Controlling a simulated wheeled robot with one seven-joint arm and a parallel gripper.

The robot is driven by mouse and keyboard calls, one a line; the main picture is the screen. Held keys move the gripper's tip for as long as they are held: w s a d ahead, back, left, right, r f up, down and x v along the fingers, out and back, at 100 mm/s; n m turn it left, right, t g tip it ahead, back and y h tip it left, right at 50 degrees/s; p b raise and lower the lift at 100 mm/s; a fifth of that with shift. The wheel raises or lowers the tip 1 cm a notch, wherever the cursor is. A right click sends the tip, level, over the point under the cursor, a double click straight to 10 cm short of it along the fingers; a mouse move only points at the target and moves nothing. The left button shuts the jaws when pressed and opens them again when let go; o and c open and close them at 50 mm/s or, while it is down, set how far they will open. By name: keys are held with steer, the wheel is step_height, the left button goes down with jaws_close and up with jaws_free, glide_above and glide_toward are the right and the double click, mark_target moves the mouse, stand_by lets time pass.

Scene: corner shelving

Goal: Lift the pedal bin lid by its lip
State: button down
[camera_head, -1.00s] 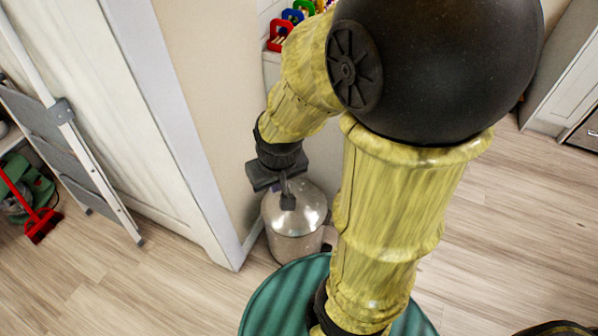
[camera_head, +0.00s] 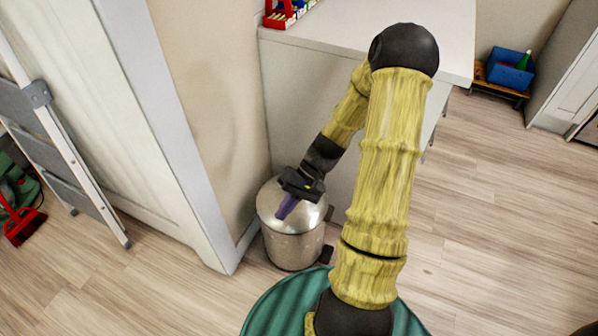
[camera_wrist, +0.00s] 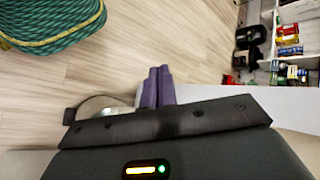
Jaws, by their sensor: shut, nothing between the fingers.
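The pedal bin (camera_head: 291,247) is a round, speckled metal bin standing on the floor beside the wall corner. Its shiny domed lid (camera_head: 312,213) looks shut. A dark piece, perhaps the pedal, shows low on its right side. My gripper (camera_head: 284,212) is over the lid, with its purple fingers together and pointing down to the left. Nothing is between them. I cannot tell whether the fingertips touch the lid. In the wrist view the fingers (camera_wrist: 158,82) are side by side, and part of the lid (camera_wrist: 97,106) shows behind the gripper body. The lip is not clearly visible.
A white-topped counter (camera_head: 350,22) stands behind the bin. A white door panel and wall edge (camera_head: 178,150) are close on the left. A folded step ladder (camera_head: 62,140) and red brush (camera_head: 22,226) are farther left. The floor at right is open.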

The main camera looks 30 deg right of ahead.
steer(key=w+d+f+m+t+y+b, duration=0.2)
steer(key=w+d+f+t+y+b, duration=0.15)
steer(key=f+y, duration=0.2)
steer(key=w+d+f+m+t+b, duration=0.1)
steer(key=d+t+b, duration=0.3)
steer(key=d+t, duration=0.4)
steer(key=w+d+f+m+t+b, duration=0.2)
steer(key=d+f+m+t+b, duration=0.1)
steer(key=d+t, duration=0.6)
steer(key=shift+f+m+b, duration=0.35)
steer(key=shift+f+m, duration=0.35)
steer(key=shift+f, duration=0.1)
steer(key=shift+a+y, duration=0.1)
steer(key=shift+y, duration=0.15)
steer(key=b+x, duration=0.4)
steer(key=x, duration=1)
steer(key=shift+f, duration=0.1)
